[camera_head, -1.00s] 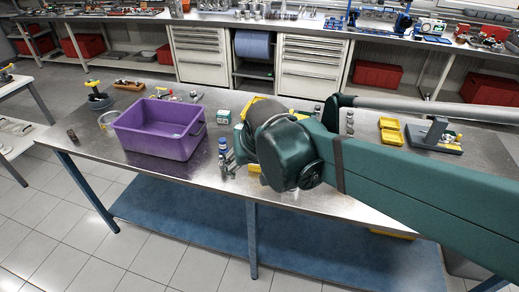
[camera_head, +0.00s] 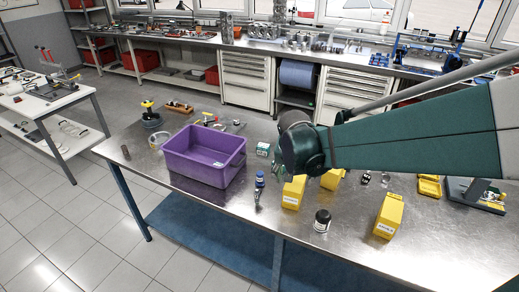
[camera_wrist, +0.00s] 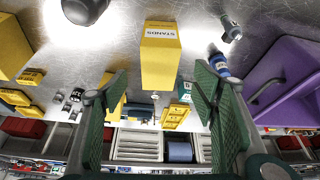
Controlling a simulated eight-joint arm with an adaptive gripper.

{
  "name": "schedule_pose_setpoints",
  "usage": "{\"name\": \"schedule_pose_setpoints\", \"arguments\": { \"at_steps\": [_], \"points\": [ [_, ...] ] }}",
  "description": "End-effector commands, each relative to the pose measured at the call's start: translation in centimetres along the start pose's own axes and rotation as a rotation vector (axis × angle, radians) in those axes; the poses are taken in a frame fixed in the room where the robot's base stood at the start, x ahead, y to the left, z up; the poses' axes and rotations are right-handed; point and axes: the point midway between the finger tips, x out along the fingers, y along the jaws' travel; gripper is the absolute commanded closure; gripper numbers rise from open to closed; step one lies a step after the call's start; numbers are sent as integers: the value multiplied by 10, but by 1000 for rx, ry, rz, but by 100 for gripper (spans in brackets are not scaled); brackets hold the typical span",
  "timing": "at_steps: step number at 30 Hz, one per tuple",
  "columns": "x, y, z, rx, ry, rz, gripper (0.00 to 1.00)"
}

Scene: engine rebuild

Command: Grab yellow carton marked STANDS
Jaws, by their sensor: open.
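My gripper (camera_wrist: 160,74) is open and empty, with one green-padded finger on each side of the carton's image. The fingers look apart from the carton; the exact distance cannot be told.
The blue-capped bottle (camera_head: 260,181) stands just left of the carton, and a black-capped jar (camera_head: 322,220) is to its right. Other yellow cartons stand behind (camera_head: 332,179) and at the right (camera_head: 388,215). A purple bin (camera_head: 205,155) is at the left.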

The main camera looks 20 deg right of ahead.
Motion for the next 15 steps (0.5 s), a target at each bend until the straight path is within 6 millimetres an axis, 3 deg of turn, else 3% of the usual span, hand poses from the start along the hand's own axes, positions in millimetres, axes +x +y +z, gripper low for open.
{"name": "schedule_pose_setpoints", "arguments": {
  "at_steps": [15],
  "points": [
    [8, 2, -10, 36, -8, 22, 41]
  ]
}}
